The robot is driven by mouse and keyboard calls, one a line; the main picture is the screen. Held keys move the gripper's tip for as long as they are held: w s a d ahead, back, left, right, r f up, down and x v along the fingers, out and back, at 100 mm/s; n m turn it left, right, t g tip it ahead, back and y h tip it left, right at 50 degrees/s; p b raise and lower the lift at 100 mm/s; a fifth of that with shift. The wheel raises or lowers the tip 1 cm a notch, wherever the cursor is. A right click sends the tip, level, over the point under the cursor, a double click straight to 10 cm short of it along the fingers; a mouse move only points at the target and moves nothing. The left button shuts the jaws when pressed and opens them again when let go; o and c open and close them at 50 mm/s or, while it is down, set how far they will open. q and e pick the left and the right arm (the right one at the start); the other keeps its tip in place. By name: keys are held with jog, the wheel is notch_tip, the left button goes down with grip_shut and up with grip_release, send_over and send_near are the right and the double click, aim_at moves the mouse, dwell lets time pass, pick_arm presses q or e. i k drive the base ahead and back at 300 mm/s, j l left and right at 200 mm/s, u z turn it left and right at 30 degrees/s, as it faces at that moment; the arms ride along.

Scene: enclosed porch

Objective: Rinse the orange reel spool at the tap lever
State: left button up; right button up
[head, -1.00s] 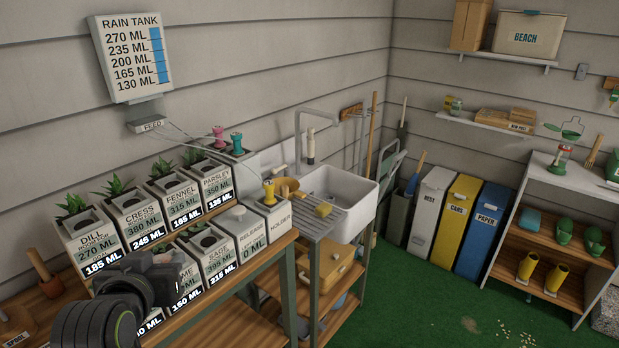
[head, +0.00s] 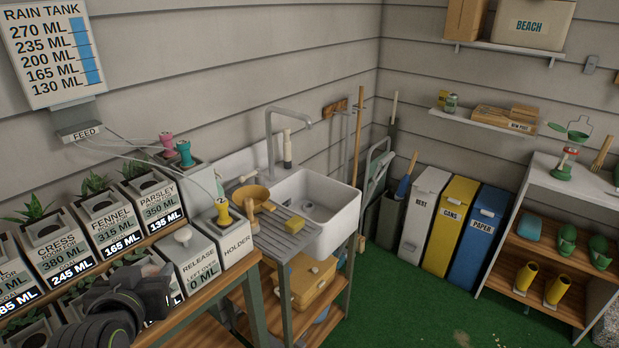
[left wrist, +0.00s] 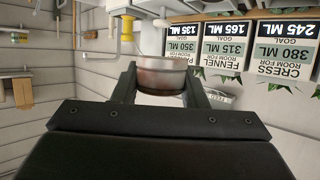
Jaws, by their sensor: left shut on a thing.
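My left gripper (head: 158,290) is at the lower left of the head view, in front of the planter row. In the left wrist view its two fingers (left wrist: 160,82) are shut on a short round reddish-brown thing with a pale rim (left wrist: 162,78), which looks like the orange reel spool. The head view does not show it clearly. A grey gooseneck tap (head: 269,140) stands over the white sink (head: 335,228). A pale upright handle with a dark band (head: 287,148) is beside it; I cannot tell if it is the lever. My right gripper is out of view.
Labelled planters (head: 112,222) line the bench at left. A release box (head: 190,262) and a holder box (head: 233,240) with a yellow spool (head: 223,212) stand before the sink.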

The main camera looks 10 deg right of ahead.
aim_at(242, 179)
jog(key=i+l, duration=0.25)
jog(key=i+l+u, duration=0.1)
jog(key=i+l, duration=0.15)
jog(key=l, duration=0.2)
jog(key=i+l, duration=0.3)
jog(key=i+l+u, duration=0.1)
jog(key=l, duration=0.35)
jog(key=i+l, duration=0.35)
jog(key=i+l+u, duration=0.1)
jog(key=i+l, duration=0.15)
jog(key=l, duration=0.15)
